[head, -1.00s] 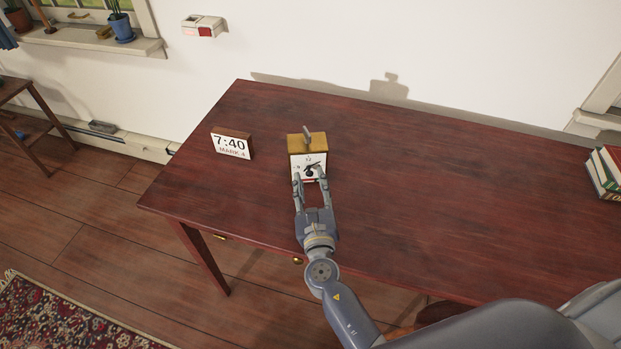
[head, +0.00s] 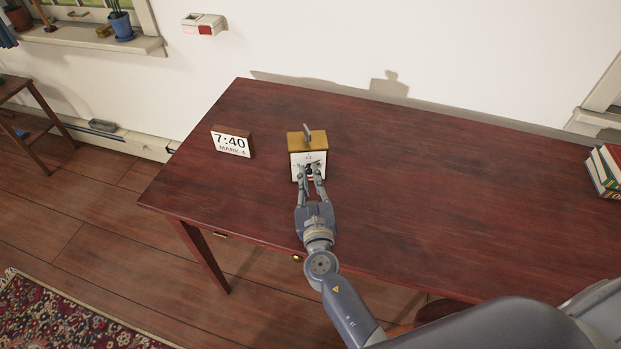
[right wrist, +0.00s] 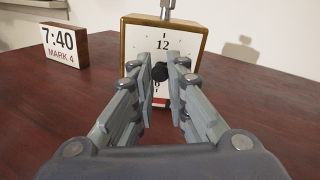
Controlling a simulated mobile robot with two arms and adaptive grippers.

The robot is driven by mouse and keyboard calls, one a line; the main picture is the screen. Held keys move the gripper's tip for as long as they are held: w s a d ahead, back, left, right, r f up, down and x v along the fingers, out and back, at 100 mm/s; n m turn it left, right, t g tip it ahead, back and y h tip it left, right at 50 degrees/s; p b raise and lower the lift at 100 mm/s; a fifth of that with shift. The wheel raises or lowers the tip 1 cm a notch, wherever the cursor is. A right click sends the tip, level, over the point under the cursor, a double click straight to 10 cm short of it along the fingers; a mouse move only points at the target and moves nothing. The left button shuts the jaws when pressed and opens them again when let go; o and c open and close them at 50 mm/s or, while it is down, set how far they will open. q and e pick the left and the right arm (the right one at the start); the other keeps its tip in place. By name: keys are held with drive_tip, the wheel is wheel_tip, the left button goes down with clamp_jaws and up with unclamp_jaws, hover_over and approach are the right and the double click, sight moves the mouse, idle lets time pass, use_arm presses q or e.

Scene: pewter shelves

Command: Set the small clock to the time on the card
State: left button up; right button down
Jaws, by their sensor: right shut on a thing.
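The small clock (head: 308,143) stands upright on the dark red table, with a wooden case, a white face and a grey piece on top. It also shows in the right wrist view (right wrist: 190,42). The card (head: 231,142) stands left of it and reads 7:40, MARK 4; it also shows in the right wrist view (right wrist: 64,45). My right gripper (head: 310,172) is at the clock's face, shut on the dark knob (right wrist: 160,72) at its centre. The fingers hide part of the face, and I cannot read the hands. My left gripper is not in view.
The table (head: 430,200) is clear around the clock and across its middle. Several books (head: 606,171) lie at its far right. A white wall stands close behind, with a small white and red box (head: 203,26) on it.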

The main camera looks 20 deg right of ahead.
drive_tip(key=m+b, duration=0.1)
drive_tip(key=m, duration=0.2)
drive_tip(key=shift+f, duration=0.2)
drive_tip(key=shift+m+b, duration=1)
drive_tip(key=shift+m, duration=0.6)
drive_tip(key=c, duration=1.5)
unclamp_jaws()
drive_tip(key=shift+c, duration=0.2)
drive_tip(key=shift+r, duration=0.1)
drive_tip(key=s, duration=0.4)
drive_tip(key=s+a, duration=0.1)
drive_tip(key=s, duration=0.3)
drive_tip(key=s+a, duration=0.1)
drive_tip(key=s, duration=0.3)
drive_tip(key=shift+a, duration=0.2)
drive_tip(key=shift+w, duration=0.1)
